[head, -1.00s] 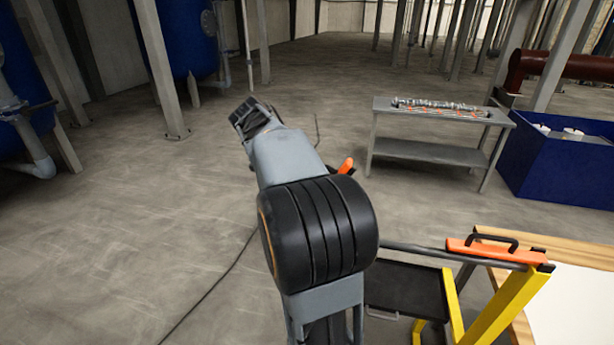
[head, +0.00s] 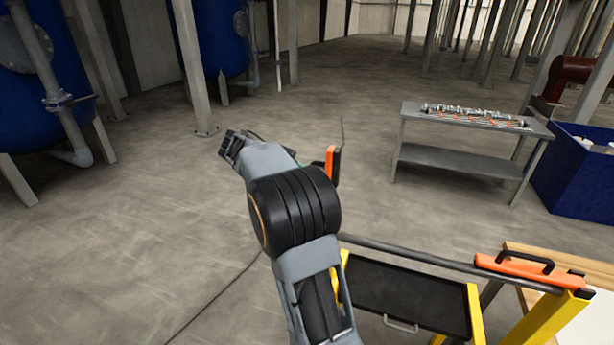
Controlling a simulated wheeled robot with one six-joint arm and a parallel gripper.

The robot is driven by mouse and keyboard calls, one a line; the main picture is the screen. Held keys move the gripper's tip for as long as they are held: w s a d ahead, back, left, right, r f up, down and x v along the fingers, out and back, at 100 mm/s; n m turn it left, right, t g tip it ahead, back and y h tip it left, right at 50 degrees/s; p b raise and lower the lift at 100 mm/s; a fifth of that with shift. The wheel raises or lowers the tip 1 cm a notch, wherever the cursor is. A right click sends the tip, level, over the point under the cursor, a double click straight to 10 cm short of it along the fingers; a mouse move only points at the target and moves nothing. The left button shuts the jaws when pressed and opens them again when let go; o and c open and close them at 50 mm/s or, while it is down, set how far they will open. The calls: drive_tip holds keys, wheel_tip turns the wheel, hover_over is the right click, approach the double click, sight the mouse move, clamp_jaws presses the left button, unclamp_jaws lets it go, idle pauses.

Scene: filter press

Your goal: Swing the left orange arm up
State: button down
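The left orange arm (head: 331,166) shows just right of my forearm, standing roughly upright, with a black handle on its right side. Its lower part is hidden behind my arm. The right orange arm (head: 520,268), also with a black handle, lies nearly flat on the yellow frame at the right. My arm reaches away from me, and its dark wrist end (head: 232,148) is left of the left orange arm. The fingers of my gripper are hidden behind my arm, so I cannot tell whether they touch the left orange arm.
A dark bar (head: 410,252) runs between the two sides of the yellow frame (head: 545,320), above a black tray (head: 405,295). A wooden-edged table is at the right. A grey bench (head: 455,163) and blue bin (head: 580,180) stand behind. Floor at the left is open.

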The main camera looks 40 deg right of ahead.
drive_tip(key=shift+f, duration=0.1)
drive_tip(key=c, duration=1.2)
unclamp_jaws()
drive_tip(key=shift+w+a, duration=0.1)
drive_tip(key=shift+c, duration=0.2)
drive_tip(key=shift+o, duration=0.6)
